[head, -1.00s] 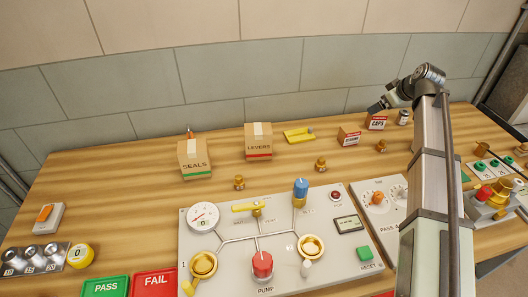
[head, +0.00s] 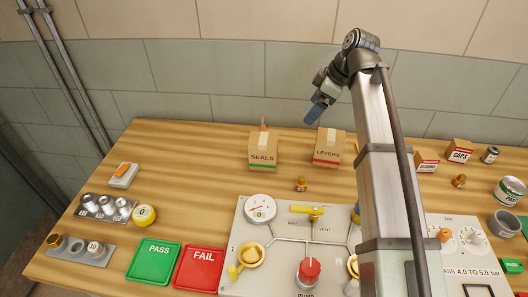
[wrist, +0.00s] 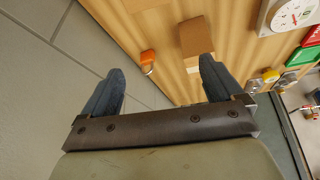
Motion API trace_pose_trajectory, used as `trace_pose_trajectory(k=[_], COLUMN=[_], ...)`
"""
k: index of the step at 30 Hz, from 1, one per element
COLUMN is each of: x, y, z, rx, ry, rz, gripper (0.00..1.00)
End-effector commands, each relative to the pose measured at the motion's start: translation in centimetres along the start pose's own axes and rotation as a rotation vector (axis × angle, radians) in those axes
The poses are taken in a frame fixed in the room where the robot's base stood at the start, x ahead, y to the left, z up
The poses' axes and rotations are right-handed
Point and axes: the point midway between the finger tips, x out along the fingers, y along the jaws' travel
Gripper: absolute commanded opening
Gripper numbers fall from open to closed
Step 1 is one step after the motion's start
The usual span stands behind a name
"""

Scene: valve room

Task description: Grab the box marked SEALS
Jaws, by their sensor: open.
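The box marked SEALS (head: 263,153), brown cardboard with a green stripe, stands on the bench near the wall in the head view. A similar box marked LEVERS (head: 329,148), with a red stripe, stands to its right. My gripper (head: 320,109) shows above and behind the LEVERS box, right of the SEALS box. In the wrist view its fingers (wrist: 160,75) are wide apart with nothing between them. A brown box (wrist: 195,40) shows beyond the right finger, probably SEALS, but no label is readable.
An orange item (wrist: 148,58) lies close to the brown box in the wrist view. A gauge (head: 261,208) and valve panel stand in front of the boxes. Green PASS (head: 154,262) and red FAIL (head: 201,268) trays are at front left. Bench left of SEALS is largely clear.

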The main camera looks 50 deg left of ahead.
Motion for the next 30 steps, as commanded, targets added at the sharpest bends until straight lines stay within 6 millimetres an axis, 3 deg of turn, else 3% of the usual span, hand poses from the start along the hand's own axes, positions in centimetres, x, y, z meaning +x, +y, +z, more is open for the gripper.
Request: trace_pose_trajectory(k=[1, 3, 9, 14, 24, 30], x=[0.4, 0.8, 1.3, 2.1, 7.5, 9.6], y=[-1.2, -2.6, -5.2, -6.0, -6.7, -6.8], z=[-1.9, -3.9, -7.2, -7.8, -7.5, -7.5], rx=[-0.039, -0.082, -0.159, -0.175, -0.174, -0.174], ry=[-0.004, -0.010, -0.021, -0.024, -0.024, -0.023], rz=[-0.026, -0.058, -0.116, -0.130, -0.130, -0.128], gripper=[0.94, 0.94, 0.94, 0.94, 0.94, 0.94])
